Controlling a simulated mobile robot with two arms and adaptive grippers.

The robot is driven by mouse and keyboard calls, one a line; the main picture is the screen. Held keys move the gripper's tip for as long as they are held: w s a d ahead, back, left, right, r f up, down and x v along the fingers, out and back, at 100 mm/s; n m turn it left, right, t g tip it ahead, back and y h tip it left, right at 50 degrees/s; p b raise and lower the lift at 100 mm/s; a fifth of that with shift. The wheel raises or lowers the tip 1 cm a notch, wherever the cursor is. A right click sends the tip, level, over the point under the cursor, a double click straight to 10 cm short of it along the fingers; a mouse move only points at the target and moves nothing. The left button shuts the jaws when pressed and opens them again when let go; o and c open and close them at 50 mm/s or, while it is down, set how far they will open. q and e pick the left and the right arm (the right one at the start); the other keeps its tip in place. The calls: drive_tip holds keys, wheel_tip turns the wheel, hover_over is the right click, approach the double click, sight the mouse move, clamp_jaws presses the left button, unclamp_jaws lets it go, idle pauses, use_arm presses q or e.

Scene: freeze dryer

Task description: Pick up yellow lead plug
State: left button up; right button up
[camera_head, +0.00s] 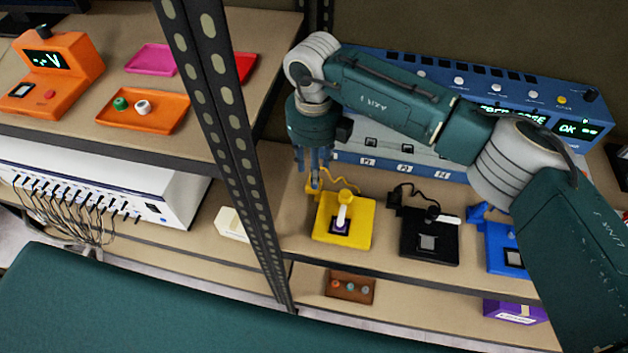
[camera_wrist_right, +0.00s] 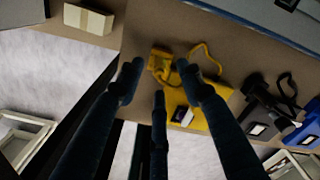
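The yellow lead plug (camera_head: 312,188) is a small yellow block on a yellow cable, on the shelf at the left of a yellow plate (camera_head: 361,235). In the right wrist view the plug (camera_wrist_right: 159,62) lies between and just beyond my spread fingers, with its cable curling to the right. My right gripper (camera_head: 313,172) points down over the plug. Its fingers also show in the right wrist view (camera_wrist_right: 158,82), open with nothing between them. They partly cover the plug in the head view, and I cannot tell whether they touch it. My left gripper is not in view.
Black (camera_head: 447,250) and blue (camera_head: 496,259) plates with leads stand to the right. A blue instrument panel (camera_head: 395,64) is behind. A perforated metal post (camera_head: 239,150) stands left of the gripper. A pale box (camera_head: 232,224) lies beyond the post.

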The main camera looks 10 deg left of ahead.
wheel_tip(320, 180, down, 3)
drive_tip(key=shift+f+b, duration=0.1)
drive_tip(key=shift+b, duration=0.45)
drive_tip(key=shift+w+f, duration=0.15)
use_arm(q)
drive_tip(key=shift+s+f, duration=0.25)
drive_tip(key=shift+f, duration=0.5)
use_arm(e)
clamp_jaws()
use_arm(q)
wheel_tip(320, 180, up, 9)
drive_tip(key=p, duration=0.9)
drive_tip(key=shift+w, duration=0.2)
use_arm(e)
wheel_tip(320, 180, up, 20)
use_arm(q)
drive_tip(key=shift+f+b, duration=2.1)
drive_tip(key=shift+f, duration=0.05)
use_arm(e)
drive_tip(key=shift+f, duration=2.55)
